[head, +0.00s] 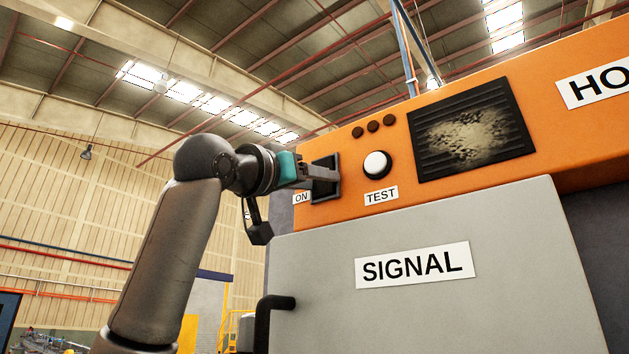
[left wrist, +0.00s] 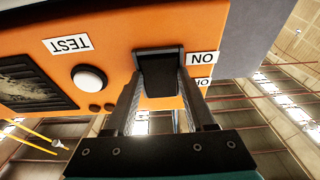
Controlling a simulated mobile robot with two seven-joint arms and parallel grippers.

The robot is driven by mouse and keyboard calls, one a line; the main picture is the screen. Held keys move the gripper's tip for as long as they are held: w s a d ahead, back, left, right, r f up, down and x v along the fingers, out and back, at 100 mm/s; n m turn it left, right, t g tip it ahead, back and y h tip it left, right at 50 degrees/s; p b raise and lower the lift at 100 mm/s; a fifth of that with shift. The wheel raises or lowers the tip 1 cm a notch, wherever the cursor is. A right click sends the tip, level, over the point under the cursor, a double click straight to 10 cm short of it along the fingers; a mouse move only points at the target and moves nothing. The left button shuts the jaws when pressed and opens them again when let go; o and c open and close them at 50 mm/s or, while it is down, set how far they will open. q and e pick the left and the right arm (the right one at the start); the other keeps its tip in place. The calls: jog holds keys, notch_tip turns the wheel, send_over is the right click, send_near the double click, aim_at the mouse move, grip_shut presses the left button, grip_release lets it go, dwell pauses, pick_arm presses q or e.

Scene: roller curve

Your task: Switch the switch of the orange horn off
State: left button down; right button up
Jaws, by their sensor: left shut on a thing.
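The orange horn housing (head: 560,130) stands at the right in the head view, its orange face also showing in the left wrist view (left wrist: 115,60). Its black switch (head: 325,190) is at the face's left end, beside an ON label (head: 301,198). In the left wrist view, which is upside down, the switch (left wrist: 158,72) lies between my fingers, with the ON label (left wrist: 203,58) and a partly hidden second label (left wrist: 203,82) beside it. My left gripper (head: 330,172) is shut on the switch. The lever's exact setting is hard to tell. My right gripper is out of view.
A white round TEST button (head: 376,164), several small dark lights (head: 373,126) and a black grille (head: 470,130) are right of the switch. Below is a grey SIGNAL panel (head: 450,300) with a black handle (head: 268,315) at its left edge. Left of the housing is open hall space.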

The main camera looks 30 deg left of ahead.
pick_arm(q)
jog(key=shift+s+r+g, duration=0.15)
jog(key=shift+r+g, duration=0.2)
jog(key=shift+g, duration=0.55)
jog(key=shift+c, duration=1.2)
grip_release()
jog(key=shift+s+a+f+b, duration=0.1)
jog(key=shift+s+f+b, duration=0.15)
jog(key=shift+s, duration=0.2)
jog(key=s+a+f+b, duration=0.1)
jog(key=s+b, duration=0.4)
jog(key=s, duration=0.9)
jog(key=shift+f, duration=0.35)
